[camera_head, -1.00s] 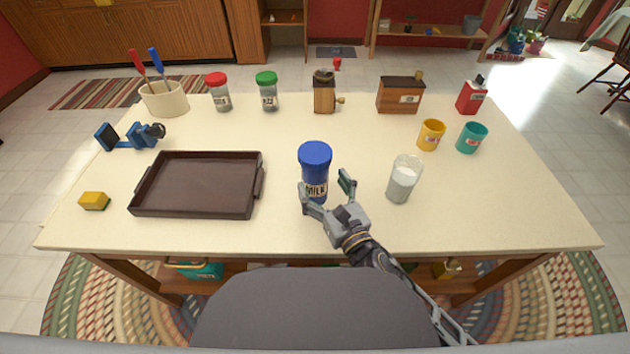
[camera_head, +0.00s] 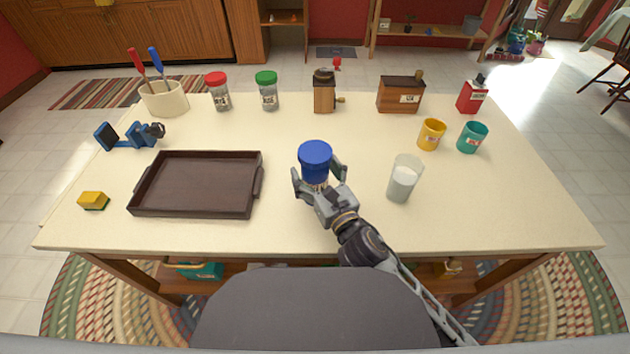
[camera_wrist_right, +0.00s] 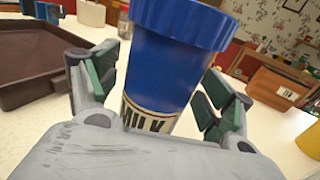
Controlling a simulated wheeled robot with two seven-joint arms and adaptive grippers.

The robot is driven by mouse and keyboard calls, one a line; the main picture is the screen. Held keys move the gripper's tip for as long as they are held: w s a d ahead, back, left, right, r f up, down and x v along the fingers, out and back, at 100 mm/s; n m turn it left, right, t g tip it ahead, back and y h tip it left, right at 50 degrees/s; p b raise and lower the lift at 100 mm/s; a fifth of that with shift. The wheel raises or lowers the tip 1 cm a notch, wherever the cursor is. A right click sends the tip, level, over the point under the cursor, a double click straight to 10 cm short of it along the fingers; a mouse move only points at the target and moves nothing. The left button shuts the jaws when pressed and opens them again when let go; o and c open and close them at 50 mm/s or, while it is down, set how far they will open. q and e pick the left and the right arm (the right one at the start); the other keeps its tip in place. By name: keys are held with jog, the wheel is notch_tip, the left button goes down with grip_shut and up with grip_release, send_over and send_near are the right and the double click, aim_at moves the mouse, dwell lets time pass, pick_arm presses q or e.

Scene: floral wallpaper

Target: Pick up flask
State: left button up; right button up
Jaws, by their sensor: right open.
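A blue flask (camera_head: 315,158) with a ribbed blue lid and a label reading MILK stands upright on the table. My right gripper (camera_head: 318,176) is open at its near side, with one finger to the left and one to the right of it. In the right wrist view the flask (camera_wrist_right: 180,65) stands between the green-padded fingers (camera_wrist_right: 155,92), with a visible gap at the right finger. Contact at the left finger is unclear. The gripper hides the flask's lower part and most of its label. My left gripper is not in view.
A glass of milk (camera_head: 403,180) stands right of my right gripper. A dark brown tray (camera_head: 258,185) lies to the left. Yellow (camera_head: 431,135) and teal (camera_head: 472,137) cups stand farther right. A wooden grinder (camera_head: 324,95) stands behind. The table front is clear.

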aim_at(315, 151)
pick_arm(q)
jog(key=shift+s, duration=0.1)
pick_arm(e)
jog(key=shift+w+a, duration=0.1)
jog(key=shift+w, duration=0.1)
jog(key=c, duration=1.3)
jog(key=shift+o, duration=0.2)
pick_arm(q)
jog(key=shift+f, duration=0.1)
pick_arm(e)
jog(key=shift+r, duration=0.25)
jog(key=shift+r, duration=0.15)
notch_tip(315, 151, up, 6)
jog(key=p, duration=0.3)
jog(key=shift+r, duration=0.2)
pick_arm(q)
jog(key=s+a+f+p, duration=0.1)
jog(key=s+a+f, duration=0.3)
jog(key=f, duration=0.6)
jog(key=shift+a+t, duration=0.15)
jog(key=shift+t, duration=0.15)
pick_arm(e)
jog(key=shift+r, duration=1.45)
